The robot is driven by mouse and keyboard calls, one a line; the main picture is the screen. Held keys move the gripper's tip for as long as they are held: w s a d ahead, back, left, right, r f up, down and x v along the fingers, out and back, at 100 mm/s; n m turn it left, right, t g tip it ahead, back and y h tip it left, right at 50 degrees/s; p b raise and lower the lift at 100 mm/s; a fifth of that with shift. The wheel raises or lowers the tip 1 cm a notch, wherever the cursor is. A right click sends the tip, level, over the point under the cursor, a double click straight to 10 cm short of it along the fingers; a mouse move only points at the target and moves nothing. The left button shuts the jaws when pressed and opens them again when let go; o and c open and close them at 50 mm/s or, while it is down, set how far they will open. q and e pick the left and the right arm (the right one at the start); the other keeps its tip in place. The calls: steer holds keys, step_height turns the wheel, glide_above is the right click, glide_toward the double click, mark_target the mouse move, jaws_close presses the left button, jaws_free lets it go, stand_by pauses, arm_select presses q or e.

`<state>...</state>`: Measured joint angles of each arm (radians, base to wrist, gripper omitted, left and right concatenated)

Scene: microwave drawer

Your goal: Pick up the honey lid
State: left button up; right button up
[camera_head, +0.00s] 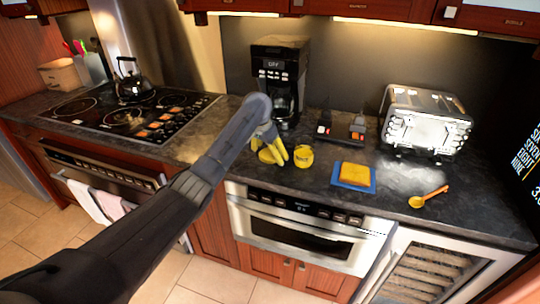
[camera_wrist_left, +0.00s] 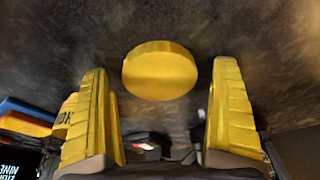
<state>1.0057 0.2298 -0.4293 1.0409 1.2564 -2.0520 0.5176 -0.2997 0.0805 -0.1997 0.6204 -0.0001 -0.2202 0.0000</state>
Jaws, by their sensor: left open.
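The honey lid is a flat round yellow disc on the dark counter. It shows whole in the left wrist view (camera_wrist_left: 160,70), centred between and beyond the fingers, and partly in the head view (camera_head: 266,156) beside them. My left gripper (camera_head: 272,148) is open, with yellow fingers pointing down toward the counter around the lid. No contact with the lid shows. The yellow honey jar (camera_head: 303,156) stands just right of the gripper in the head view. In the left wrist view the jar (camera_wrist_left: 66,113) is partly hidden behind the left finger. My right gripper is not in view.
A black coffee maker (camera_head: 281,80) stands behind the gripper. A blue square with a yellow-orange sponge (camera_head: 354,176), a toaster (camera_head: 426,122) and an orange spoon (camera_head: 428,197) are to the right. The stove (camera_head: 130,112) with a kettle (camera_head: 131,82) is left. The counter's front edge is close.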

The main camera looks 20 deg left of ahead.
mark_target(271, 154)
arm_select(q)
steer(key=c, duration=0.9)
steer(key=shift+c, duration=0.2)
step_height(271, 154, up, 20)
stand_by(0.5)
steer(key=d+f, duration=0.2)
steer(key=d, duration=1.1)
steer(key=shift+f, duration=0.4)
